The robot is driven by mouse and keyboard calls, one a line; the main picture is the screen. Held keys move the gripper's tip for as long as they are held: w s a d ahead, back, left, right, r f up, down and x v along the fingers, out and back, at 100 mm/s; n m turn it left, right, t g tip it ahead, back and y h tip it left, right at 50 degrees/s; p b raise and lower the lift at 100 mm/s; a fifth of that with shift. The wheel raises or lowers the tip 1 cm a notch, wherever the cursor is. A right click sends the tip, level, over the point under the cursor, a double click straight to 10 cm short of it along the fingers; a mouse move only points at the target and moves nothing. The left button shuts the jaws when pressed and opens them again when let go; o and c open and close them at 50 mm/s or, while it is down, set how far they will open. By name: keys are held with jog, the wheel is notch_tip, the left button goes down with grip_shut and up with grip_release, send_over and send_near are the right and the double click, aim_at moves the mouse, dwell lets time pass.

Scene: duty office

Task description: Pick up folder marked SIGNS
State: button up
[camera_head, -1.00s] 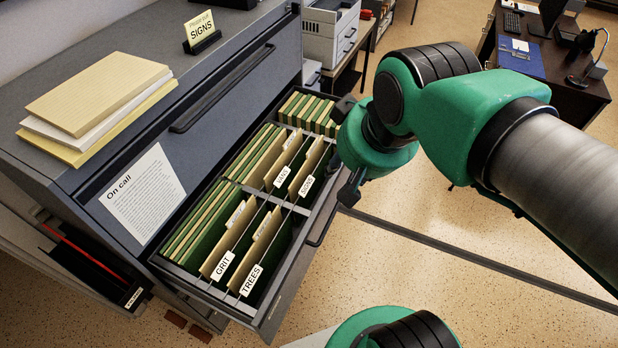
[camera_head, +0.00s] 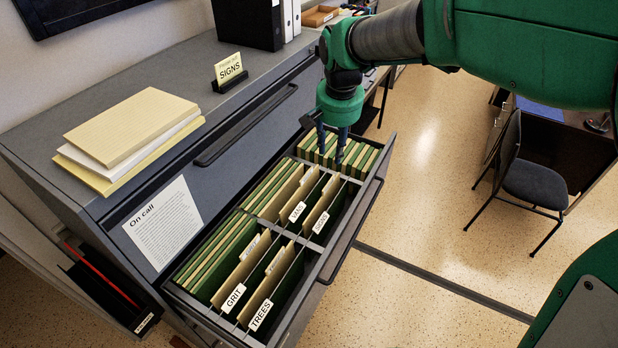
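The tan folder marked SIGNS (camera_head: 322,203) stands in the right middle compartment of the open drawer (camera_head: 335,262). Its white label faces up and toward the front right. My gripper (camera_head: 329,150) points down over the far compartment, above and behind the SIGNS folder. Its two dark fingers are apart, with no folder seen held between them. The fingertips are close to the tops of the green folders (camera_head: 362,160) there; I cannot tell whether they touch. A stand on the cabinet top holds a card reading SIGNS (camera_head: 229,68).
Beside SIGNS stands another labelled tan folder (camera_head: 299,195). GRIT (camera_head: 245,275) and TREES (camera_head: 270,290) stand in the near compartment. Thin dividers separate them. Stacked paper pads (camera_head: 130,130) lie on the cabinet (camera_head: 75,195). A chair (camera_head: 530,180) stands right; floor between is clear.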

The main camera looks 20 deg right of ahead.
jog(key=w+d+f+m+g+p, duration=0.2)
jog(key=w+d+f+m, duration=0.1)
jog(key=w+f, duration=1.2)
notch_tip(320, 180, down, 3)
jog(key=shift+w+d+f+m+g, duration=0.15)
jog(key=shift+w+d+m+g, duration=0.1)
jog(key=shift+m+g, duration=0.15)
send_over(326, 187)
jog(key=shift+w+f, duration=0.2)
jog(key=shift+f, duration=4.05)
jog(key=shift+f, duration=0.1)
jog(key=shift+s+d+f+b, duration=0.1)
jog(key=shift+f+b, duration=0.15)
jog(key=shift+f, duration=1)
jog(key=shift+s+f+b, duration=0.1)
jog(key=shift+f+b, duration=0.1)
jog(key=shift+f, duration=1.05)
